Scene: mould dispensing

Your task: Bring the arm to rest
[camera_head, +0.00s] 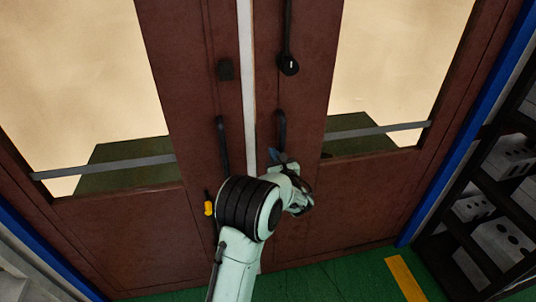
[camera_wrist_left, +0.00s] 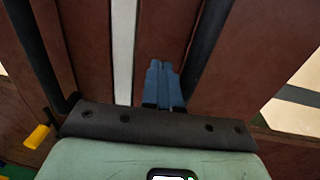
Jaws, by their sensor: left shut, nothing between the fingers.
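My left arm (camera_head: 235,262) reaches up from the bottom of the head view in front of a brown double door (camera_head: 185,90). My left gripper (camera_head: 279,157) is at its far end, in front of the right door leaf near the lower end of a dark vertical handle (camera_head: 281,130). In the left wrist view the blue fingers (camera_wrist_left: 163,86) are together with nothing between them. They point at the door near the pale centre strip (camera_wrist_left: 123,50). Whether they touch the door or handle I cannot tell. My right gripper is not in view.
Another dark handle (camera_head: 222,145) is on the left leaf, close beside my arm. A small yellow piece (camera_head: 208,208) is left of the arm. A dark rack with pale boxes (camera_head: 505,243) stands at the right. Green floor (camera_head: 335,284) with a yellow stripe (camera_head: 406,279) is below.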

